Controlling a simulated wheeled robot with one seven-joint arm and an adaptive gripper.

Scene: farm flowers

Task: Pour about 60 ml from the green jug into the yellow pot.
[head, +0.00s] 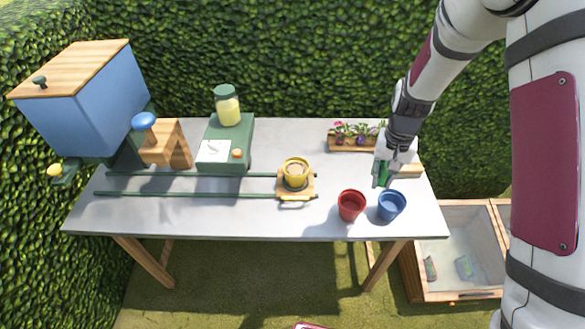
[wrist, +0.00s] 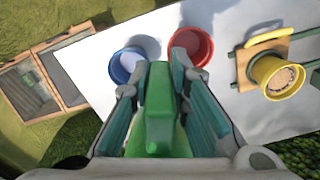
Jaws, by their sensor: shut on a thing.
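The green jug (wrist: 160,115) is between the fingers of my gripper (wrist: 160,95), which is shut on it. In the head view my gripper (head: 384,172) is at the right of the table, behind the red and blue pots, and hides most of the jug. The yellow pot (head: 296,171) stands upright on a small wooden carriage (head: 296,190) left of my gripper, with brown contents. It also shows at the right of the wrist view (wrist: 277,76). I cannot tell the jug's fill or whether it touches the table.
A red pot (head: 351,206) and a blue pot (head: 391,206) stand near the front right edge. A flower planter (head: 352,144) is at the back. Green rails (head: 205,195) run left to a blue hopper (head: 90,95). A green stand (head: 240,135) holds a jar (head: 227,106).

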